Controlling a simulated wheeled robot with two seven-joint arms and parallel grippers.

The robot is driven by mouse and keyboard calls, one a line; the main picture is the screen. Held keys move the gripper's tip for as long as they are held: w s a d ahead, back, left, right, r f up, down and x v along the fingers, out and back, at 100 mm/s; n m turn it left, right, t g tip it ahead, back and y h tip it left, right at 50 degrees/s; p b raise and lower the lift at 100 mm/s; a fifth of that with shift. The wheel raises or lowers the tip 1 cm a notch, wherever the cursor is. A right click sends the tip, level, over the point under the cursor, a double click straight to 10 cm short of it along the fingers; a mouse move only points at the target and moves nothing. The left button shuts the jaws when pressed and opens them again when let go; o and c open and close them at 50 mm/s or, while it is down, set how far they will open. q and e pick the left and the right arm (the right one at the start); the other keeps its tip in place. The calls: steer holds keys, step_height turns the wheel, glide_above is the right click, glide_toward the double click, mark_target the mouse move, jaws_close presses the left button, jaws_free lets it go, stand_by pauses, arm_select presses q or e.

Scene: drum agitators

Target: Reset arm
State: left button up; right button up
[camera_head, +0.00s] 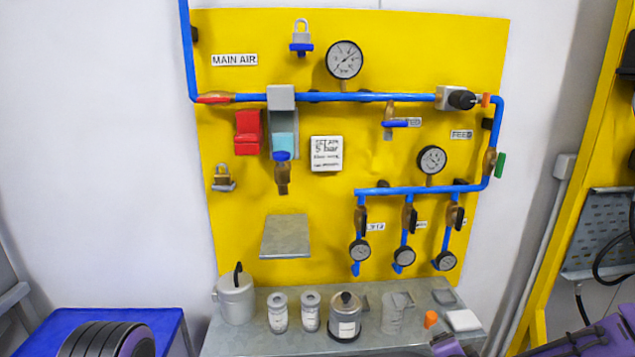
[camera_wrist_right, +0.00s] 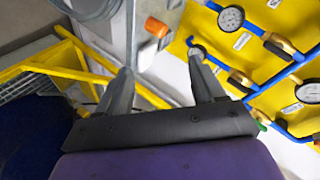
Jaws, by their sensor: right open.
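My right gripper (camera_wrist_right: 163,78) is open in the right wrist view, with two grey fingers spread apart and nothing between them touching either one. The yellow panel (camera_wrist_right: 262,105) with blue pipe and gauges lies beyond its right finger. In the head view, purple and dark parts of my right arm show at the lower right edge; its fingertips cannot be made out there. A black ribbed and purple part of my left arm shows at the lower left. My left gripper is not in view.
A blue table (camera_head: 52,327) stands left. A yellow frame (camera_head: 578,170) stands right.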

steer(key=s+d+f+n+g+b, duration=0.1)
steer(key=s+f+n+g+b, duration=0.1)
steer(key=s+f, duration=1.3)
steer(key=s+d+f+n+g+b, duration=0.2)
steer(key=s+f+n+g, duration=0.3)
steer(key=s+f, duration=1)
steer(key=shift+s+d+n+g+b, duration=0.3)
steer(key=shift+s+g+b, duration=0.3)
steer(key=shift+b, duration=0.05)
steer(key=shift+f, duration=0.1)
